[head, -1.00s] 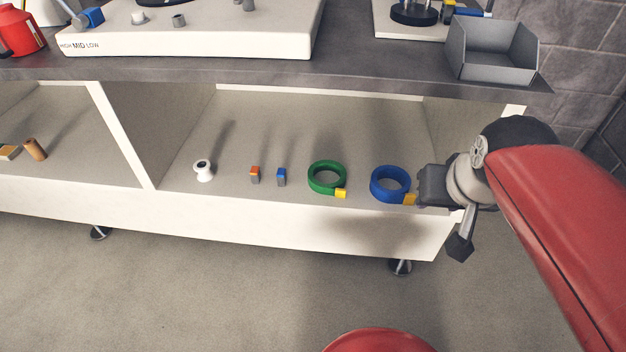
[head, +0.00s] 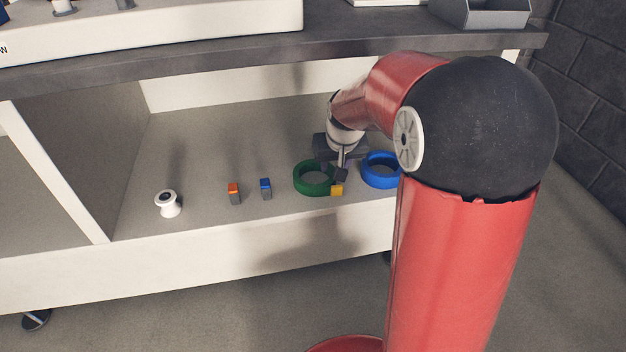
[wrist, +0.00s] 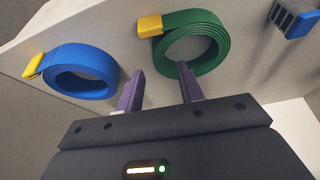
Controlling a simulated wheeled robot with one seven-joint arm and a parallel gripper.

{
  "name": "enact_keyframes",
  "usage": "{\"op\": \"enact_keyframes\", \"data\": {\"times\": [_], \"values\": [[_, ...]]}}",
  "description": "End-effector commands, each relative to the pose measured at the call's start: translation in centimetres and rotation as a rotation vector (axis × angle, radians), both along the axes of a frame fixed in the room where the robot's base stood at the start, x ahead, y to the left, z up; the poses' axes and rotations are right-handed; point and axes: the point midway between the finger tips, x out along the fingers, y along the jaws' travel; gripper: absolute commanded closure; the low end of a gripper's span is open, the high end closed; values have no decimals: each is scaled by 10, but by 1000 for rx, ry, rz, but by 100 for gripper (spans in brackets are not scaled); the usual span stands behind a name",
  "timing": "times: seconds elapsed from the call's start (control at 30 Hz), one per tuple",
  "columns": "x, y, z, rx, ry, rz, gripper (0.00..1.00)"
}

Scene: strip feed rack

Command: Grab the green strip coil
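The green strip coil (head: 300,184) lies flat on the lower shelf, with a yellow end tab (head: 337,189) at its front right. In the wrist view the green coil (wrist: 214,52) is at the top centre, its tab (wrist: 150,25) to the left. My gripper (head: 341,172) is over the coil's right side in the head view. In the wrist view my gripper (wrist: 160,72) has its fingers apart with nothing held. The right fingertip overlaps the coil's near wall, and the left is beside it; I cannot tell whether either touches.
A blue coil (head: 378,182) lies close on the right of the green one. To the left are a blue-topped block (head: 265,189), an orange-topped block (head: 234,194) and a white spool (head: 168,204). The dark worktop (head: 200,52) overhangs the shelf. The shelf left of the coil is mostly clear.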

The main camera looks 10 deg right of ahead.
Motion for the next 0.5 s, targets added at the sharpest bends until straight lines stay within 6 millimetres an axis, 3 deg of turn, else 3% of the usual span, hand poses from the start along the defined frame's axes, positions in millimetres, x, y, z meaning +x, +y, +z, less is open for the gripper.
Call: {"op": "enact_keyframes", "data": {"times": [0.3, 0.5], "values": [[15, -3, -41, 0, 2, 0, 63], [18, -3, -45, 0, -2, 0, 63]]}}
